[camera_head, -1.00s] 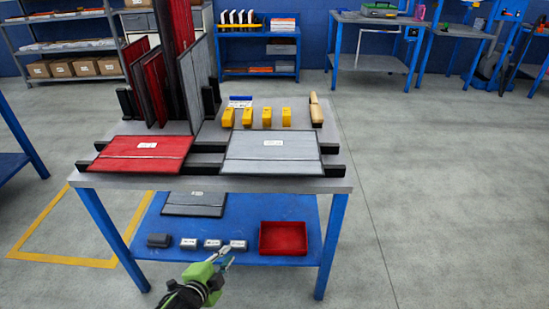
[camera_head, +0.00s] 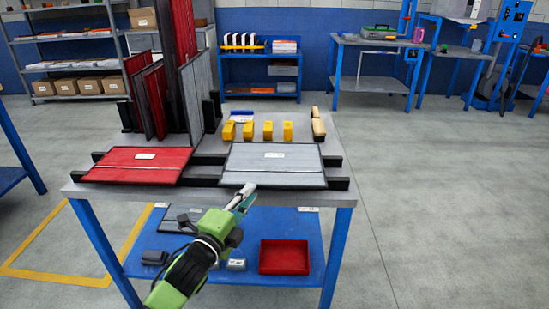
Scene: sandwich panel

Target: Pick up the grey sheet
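The grey sheet (camera_head: 273,165) lies flat on the table top, right of the red sheet (camera_head: 137,166), with a small white label near its back edge. Dark bars show at its sides. My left gripper (camera_head: 247,196) is at the sheet's front edge, left of its middle. Its two fingers look slightly apart with nothing seen between them. The fingertips overlap the edge in view; I cannot tell whether they touch it. My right gripper is not in view.
Upright red and grey panels (camera_head: 196,92) stand in a rack at the back left of the table. Several yellow blocks (camera_head: 267,131) and a wooden-handled tool (camera_head: 318,128) lie behind the sheet. A red tray (camera_head: 284,257) is on the lower blue shelf. Floor to the right is clear.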

